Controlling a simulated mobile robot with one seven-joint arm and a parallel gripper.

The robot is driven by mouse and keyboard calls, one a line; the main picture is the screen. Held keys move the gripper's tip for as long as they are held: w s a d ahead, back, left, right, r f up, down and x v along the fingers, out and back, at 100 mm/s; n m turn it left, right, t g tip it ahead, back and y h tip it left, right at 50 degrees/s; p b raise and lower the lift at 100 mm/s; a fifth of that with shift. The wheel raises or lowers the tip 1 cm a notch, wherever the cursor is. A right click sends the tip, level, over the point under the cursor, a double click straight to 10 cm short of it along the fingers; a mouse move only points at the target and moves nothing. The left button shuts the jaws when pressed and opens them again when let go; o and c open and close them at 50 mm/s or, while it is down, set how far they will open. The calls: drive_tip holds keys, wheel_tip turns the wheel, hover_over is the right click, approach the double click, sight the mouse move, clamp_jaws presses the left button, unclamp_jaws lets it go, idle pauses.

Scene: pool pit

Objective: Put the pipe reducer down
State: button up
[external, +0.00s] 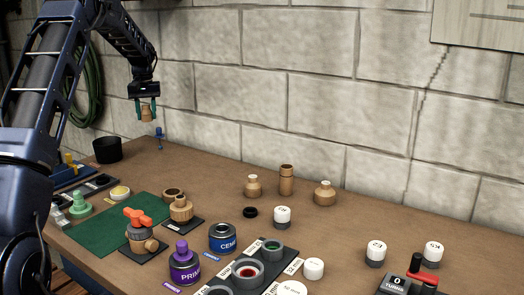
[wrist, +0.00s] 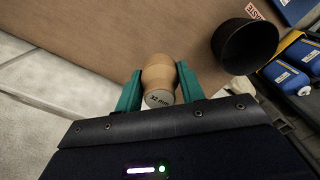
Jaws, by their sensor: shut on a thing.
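The pipe reducer (external: 147,113) is a small tan, wood-coloured piece with a narrowed waist. My gripper (external: 147,108) is shut on it and holds it in the air above the back left part of the bench. In the wrist view the pipe reducer (wrist: 158,75) sits between the two green fingers of my gripper (wrist: 160,88). Its pale end face, with printed lettering, is turned to the camera. The bench top (external: 330,225) lies below it, with a gap between.
A black cup (external: 107,150) stands at the bench's back left, also in the wrist view (wrist: 245,46). A small blue fitting (external: 159,138) is near the wall. Three wooden pieces, including a tall one (external: 287,180), stand mid-bench. A green mat (external: 98,236) and cans (external: 185,268) fill the front.

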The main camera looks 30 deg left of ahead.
sight(152, 160)
wheel_tip(152, 160, down, 15)
drive_tip(key=shift+f, duration=0.1)
idle(0.5)
drive_tip(key=shift+f, duration=0.1)
drive_tip(key=o, duration=1)
drive_tip(key=shift+o, duration=0.2)
wheel_tip(152, 160, up, 12)
drive_tip(key=shift+d+r, duration=0.1)
drive_tip(key=shift+r, duration=0.1)
